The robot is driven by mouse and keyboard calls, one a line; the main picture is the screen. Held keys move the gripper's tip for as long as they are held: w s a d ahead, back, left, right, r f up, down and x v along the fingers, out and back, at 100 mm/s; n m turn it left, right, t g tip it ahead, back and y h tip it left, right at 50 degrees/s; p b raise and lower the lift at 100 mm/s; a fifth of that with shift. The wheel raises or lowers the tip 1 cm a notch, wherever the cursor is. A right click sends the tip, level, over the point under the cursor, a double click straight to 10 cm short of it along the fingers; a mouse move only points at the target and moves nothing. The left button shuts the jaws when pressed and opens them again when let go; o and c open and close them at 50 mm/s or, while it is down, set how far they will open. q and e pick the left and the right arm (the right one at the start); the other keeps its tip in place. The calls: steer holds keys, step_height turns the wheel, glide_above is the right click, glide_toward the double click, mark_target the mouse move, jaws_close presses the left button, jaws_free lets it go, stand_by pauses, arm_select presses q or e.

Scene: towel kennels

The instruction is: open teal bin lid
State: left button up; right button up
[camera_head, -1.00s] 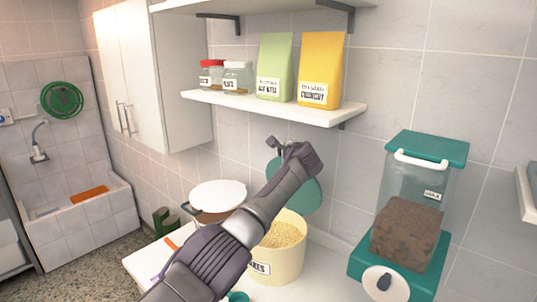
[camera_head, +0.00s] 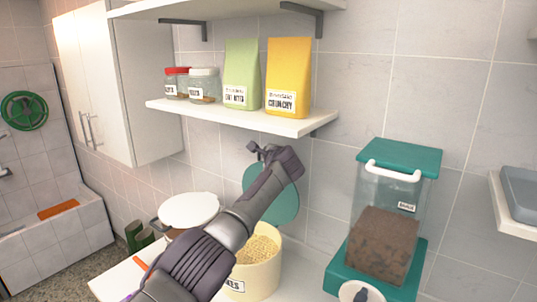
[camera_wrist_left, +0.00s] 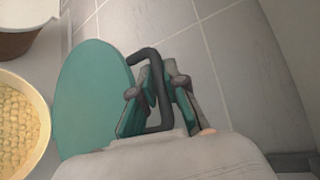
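The round teal lid (camera_head: 283,203) stands raised, nearly upright, behind the cream bin (camera_head: 262,275), whose mouth is uncovered over pale, biscuit-like contents. My left gripper (camera_head: 262,152) is at the top edge of the lid; its arm crosses in front of the bin and hides part of the lid. In the left wrist view the lid (camera_wrist_left: 90,95) has a dark bar handle (camera_wrist_left: 161,95). The fingers of my left gripper (camera_wrist_left: 159,75) lie on both sides of that bar and close in on it. My right gripper is not in view.
A teal-topped clear dispenser (camera_head: 385,215) stands right of the bin. A white-lidded pot (camera_head: 188,212) is to its left. A wall shelf (camera_head: 240,117) with jars and bags hangs above my gripper. Another shelf (camera_head: 512,215) juts in at the right.

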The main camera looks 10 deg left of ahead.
arm_select(q)
steer(key=o, duration=0.4)
steer(key=v, duration=1.2)
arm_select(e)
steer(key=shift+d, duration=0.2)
arm_select(q)
steer(key=shift+f, duration=0.1)
